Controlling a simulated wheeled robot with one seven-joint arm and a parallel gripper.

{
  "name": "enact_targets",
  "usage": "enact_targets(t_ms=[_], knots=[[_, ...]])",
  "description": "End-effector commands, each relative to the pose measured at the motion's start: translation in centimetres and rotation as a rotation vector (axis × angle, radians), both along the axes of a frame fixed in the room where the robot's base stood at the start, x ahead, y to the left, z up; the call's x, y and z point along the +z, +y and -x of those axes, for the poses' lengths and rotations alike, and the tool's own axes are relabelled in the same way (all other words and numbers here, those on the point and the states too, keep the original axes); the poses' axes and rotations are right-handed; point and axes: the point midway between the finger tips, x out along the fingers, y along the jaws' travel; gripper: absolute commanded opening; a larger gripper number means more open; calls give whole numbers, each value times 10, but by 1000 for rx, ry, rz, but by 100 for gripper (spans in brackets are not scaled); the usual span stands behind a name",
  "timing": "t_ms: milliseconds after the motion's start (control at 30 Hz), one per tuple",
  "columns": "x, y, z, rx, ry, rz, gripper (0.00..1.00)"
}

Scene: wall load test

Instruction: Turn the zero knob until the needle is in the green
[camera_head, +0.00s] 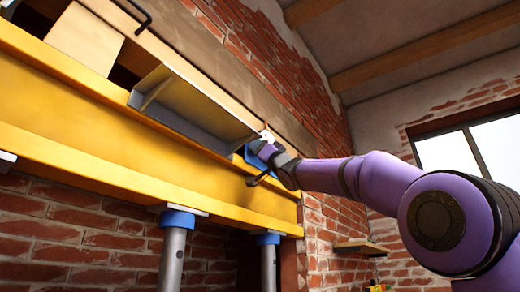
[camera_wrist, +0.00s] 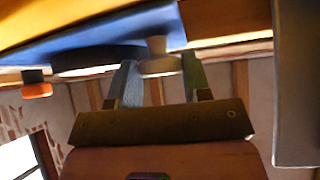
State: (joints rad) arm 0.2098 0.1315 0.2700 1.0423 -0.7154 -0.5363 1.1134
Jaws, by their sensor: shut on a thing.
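My gripper (camera_head: 267,148) is at the right end of the yellow beam, beside a small blue instrument (camera_head: 252,161). In the wrist view the two fingers of my gripper (camera_wrist: 158,72) stand on either side of a pale tan knob (camera_wrist: 157,46) under the blue body (camera_wrist: 85,38). My gripper is shut on this knob. A dark round part (camera_wrist: 98,60), seen nearly edge-on, sits left of the knob. An orange-tipped part (camera_wrist: 37,90) sticks out further left. No dial face, needle or green zone shows in either view.
The yellow beam (camera_head: 110,130) runs along the brick wall, with a grey metal channel (camera_head: 190,105) on top. Two blue-topped posts (camera_head: 172,250) stand under it. A grey plate (camera_wrist: 297,85) is close on the right in the wrist view. A small shelf (camera_head: 361,248) is lower right.

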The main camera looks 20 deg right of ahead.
Motion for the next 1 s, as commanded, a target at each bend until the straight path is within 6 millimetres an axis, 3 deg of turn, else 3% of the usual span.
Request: enact_targets(t_ms=[67,100,200,567,1000], knots=[[0,0,0,-1,0,-1,21],[0,0,0,-1,0,-1,47],[0,0,0,-1,0,-1,69],[0,1,0,0,19,-28,69],[2,4,2,-2,176,-248,69]])
